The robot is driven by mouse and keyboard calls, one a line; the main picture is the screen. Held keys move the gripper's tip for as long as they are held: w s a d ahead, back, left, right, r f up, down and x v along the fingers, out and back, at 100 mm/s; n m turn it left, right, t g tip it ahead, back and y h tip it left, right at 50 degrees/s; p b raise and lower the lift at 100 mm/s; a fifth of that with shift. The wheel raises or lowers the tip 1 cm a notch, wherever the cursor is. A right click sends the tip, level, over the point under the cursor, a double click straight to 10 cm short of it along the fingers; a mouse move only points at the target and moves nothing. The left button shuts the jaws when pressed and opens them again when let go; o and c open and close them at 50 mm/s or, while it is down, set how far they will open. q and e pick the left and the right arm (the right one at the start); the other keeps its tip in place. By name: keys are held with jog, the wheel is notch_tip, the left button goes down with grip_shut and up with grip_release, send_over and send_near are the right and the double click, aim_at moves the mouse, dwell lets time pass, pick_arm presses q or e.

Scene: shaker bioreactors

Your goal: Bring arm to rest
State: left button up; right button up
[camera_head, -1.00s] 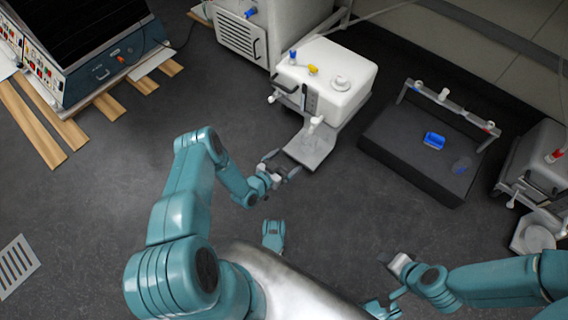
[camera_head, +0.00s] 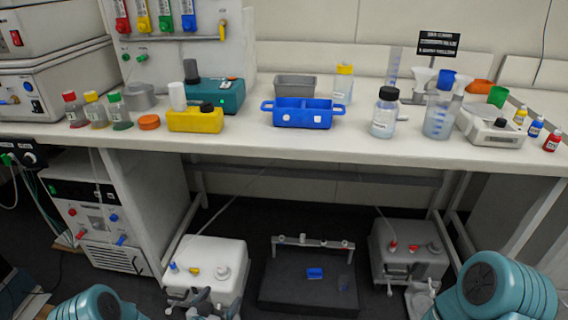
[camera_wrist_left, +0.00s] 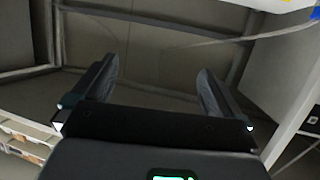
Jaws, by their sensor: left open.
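My left gripper (camera_head: 200,302) shows in part at the bottom of the head view, in front of the white shaker unit (camera_head: 212,262) on the floor. In the left wrist view my left gripper (camera_wrist_left: 155,88) is open, its two dark fingers apart with nothing between them. Beyond the fingers are the floor and the grey bench legs. My left arm (camera_head: 88,304) shows as a teal joint at the lower left.
A white bench (camera_head: 345,150) crosses the head view, with a blue carrier (camera_head: 302,121), bottles, beakers and a yellow block (camera_head: 196,121). Beneath it are a black platform (camera_head: 308,291) and a grey shaker unit (camera_head: 408,258). The bench's front edge and legs bound the space.

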pick_arm(q)
jog(key=s+d+r+n+g+p, duration=0.1)
jog(key=s+d+r+g+p, duration=0.2)
jog(key=s+r+p, duration=0.4)
jog(key=s+d+r+n+g+p, duration=0.1)
jog(key=s+d+r+g+p, duration=0.2)
jog(key=r, duration=0.6)
jog(key=s+d+n+g+p, duration=0.1)
jog(key=s+g, duration=0.6)
jog(key=s, duration=1.2)
jog(key=n+p, duration=0.1)
jog(key=n, duration=0.1)
jog(key=shift+s+f+n+y, duration=0.15)
jog(key=shift+f+n+y, duration=0.05)
jog(key=shift+n+y, duration=0.1)
pick_arm(e)
jog(key=s+a+r+g, duration=0.1)
jog(key=s+r, duration=0.3)
jog(key=r, duration=1.1)
jog(key=shift+s+r+g, duration=0.2)
jog(key=shift+g, duration=0.2)
pick_arm(q)
jog(key=shift+d, duration=0.1)
pick_arm(e)
jog(key=shift+a, duration=0.1)
pick_arm(q)
jog(key=shift+c, duration=0.3)
